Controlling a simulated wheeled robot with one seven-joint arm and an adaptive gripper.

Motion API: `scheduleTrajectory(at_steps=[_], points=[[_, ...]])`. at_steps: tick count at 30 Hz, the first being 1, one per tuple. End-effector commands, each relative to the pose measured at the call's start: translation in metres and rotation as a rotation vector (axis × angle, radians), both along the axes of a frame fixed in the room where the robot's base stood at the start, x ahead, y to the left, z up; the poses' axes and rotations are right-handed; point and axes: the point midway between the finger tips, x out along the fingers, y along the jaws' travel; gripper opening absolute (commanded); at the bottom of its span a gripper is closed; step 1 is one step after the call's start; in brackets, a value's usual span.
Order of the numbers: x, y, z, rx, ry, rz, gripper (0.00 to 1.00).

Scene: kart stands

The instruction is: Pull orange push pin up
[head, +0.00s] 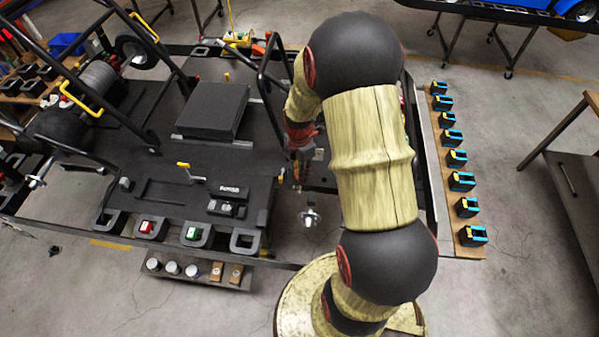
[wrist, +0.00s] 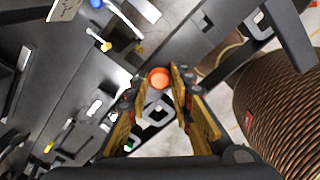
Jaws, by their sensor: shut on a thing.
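The orange push pin (wrist: 158,77) shows in the wrist view as a round orange head between my fingertips. My gripper (wrist: 159,88) is shut on it, with one finger on each side of the head. Whatever is below the head is hidden. In the head view my gripper (head: 300,165) points down near the right part of the black kart frame. The pin cannot be made out there, since my arm covers much of that area.
The black kart platform (head: 150,185) carries a yellow-topped lever (head: 185,168) and a dark raised box (head: 212,110). Several blue-and-black blocks line a wooden shelf (head: 470,237) at right. A workbench (head: 580,185) stands further right. Frame bars rise close to my arm.

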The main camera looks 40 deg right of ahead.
Motion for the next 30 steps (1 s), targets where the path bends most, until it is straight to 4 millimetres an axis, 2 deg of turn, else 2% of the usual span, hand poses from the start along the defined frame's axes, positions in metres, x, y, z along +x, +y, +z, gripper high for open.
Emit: scheduleTrajectory(at_steps=[20, 21, 30], points=[[0.001, 0.0, 0.012, -0.001, -0.002, 0.0, 0.0], [0.001, 0.0, 0.012, -0.001, -0.002, 0.0, 0.24], [0.0, 0.0, 0.011, 0.0, -0.001, 0.0, 0.41]])
